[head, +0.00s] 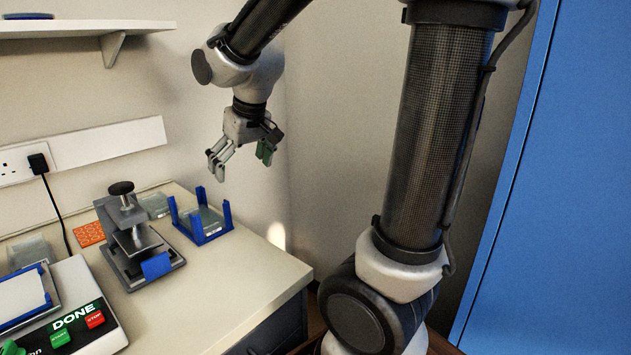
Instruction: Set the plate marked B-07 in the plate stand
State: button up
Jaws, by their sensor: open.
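My gripper (243,161) hangs open and empty, high above the back right of the bench, with its fingers pointing down. Below it, on the bench, stands a blue frame with upright corner posts (206,238), which looks like the plate stand. A clear flat piece shows between its posts, but I cannot tell whether it is a plate. A pale plate (22,297) lies in a blue-edged holder on the machine at the lower left, cut by the picture edge. Another clear piece (156,205) sits behind the press. No B-07 marking is readable on any of them.
A grey press with a black knob (121,188) stands left of the blue frame. The machine (88,290) shows DONE, with green and red buttons. An orange mat (89,234) lies behind. The bench (240,290) is clear at its front right. A shelf (75,30) overhangs the upper left.

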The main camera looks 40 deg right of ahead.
jog(key=s+d, duration=0.3)
jog(key=s, duration=0.7)
jog(key=s+d+r+m, duration=0.1)
jog(key=s+d, duration=0.3)
jog(key=s, duration=0.6)
jog(key=shift+s+r+h, duration=0.15)
jog(key=shift+s+h, duration=0.05)
jog(key=shift+h, duration=0.1)
